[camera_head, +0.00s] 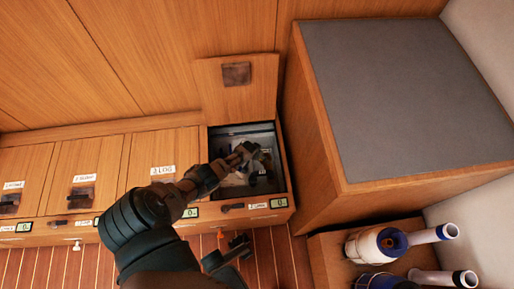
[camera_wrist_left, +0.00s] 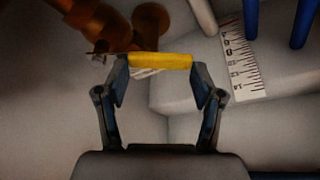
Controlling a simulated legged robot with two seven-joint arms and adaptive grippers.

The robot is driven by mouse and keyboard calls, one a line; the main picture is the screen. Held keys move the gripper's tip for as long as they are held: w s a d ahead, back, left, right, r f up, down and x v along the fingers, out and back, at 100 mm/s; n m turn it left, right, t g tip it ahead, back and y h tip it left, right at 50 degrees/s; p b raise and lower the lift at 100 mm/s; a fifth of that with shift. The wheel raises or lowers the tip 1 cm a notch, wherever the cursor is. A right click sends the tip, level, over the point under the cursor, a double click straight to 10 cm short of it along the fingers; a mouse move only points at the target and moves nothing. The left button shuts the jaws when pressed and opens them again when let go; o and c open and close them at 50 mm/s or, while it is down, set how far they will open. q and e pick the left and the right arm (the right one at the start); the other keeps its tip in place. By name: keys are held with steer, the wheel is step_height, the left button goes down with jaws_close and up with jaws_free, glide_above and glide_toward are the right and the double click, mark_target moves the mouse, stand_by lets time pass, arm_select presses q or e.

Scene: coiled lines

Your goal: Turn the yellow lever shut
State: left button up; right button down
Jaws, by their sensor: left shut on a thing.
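The yellow lever (camera_wrist_left: 162,61) lies crosswise between the fingertips of my left gripper (camera_wrist_left: 160,75) in the left wrist view. The fingers are shut on it, one near each end. A copper-brown valve fitting (camera_wrist_left: 100,22) is behind its left end. In the head view my left gripper (camera_head: 245,154) reaches into the open locker (camera_head: 281,165); the lever cannot be made out there. A dark jointed part below my left arm may be my right gripper (camera_head: 238,246); its jaws are unclear.
The locker's lid (camera_head: 237,88) stands raised behind the opening. A closed lid marked LOG (camera_head: 160,155) is to its left. A grey-topped wooden box (camera_head: 400,95) rises close on the right. White and blue cylinders (camera_head: 375,243) lie at lower right. A ruler-marked strip (camera_wrist_left: 240,60) and blue posts (camera_wrist_left: 250,18) are near the lever.

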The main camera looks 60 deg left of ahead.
arm_select(q)
steer(key=shift+s+d+f, duration=0.1)
steer(key=shift+s+f, duration=0.15)
steer(key=shift+s, duration=0.05)
steer(key=o, duration=1.5)
steer(key=shift+o, duration=0.9)
steer(key=shift+w+f, duration=0.1)
steer(key=shift+w, duration=0.1)
steer(key=shift+r, duration=0.2)
steer(key=shift+v, duration=0.8)
steer(key=v, duration=1)
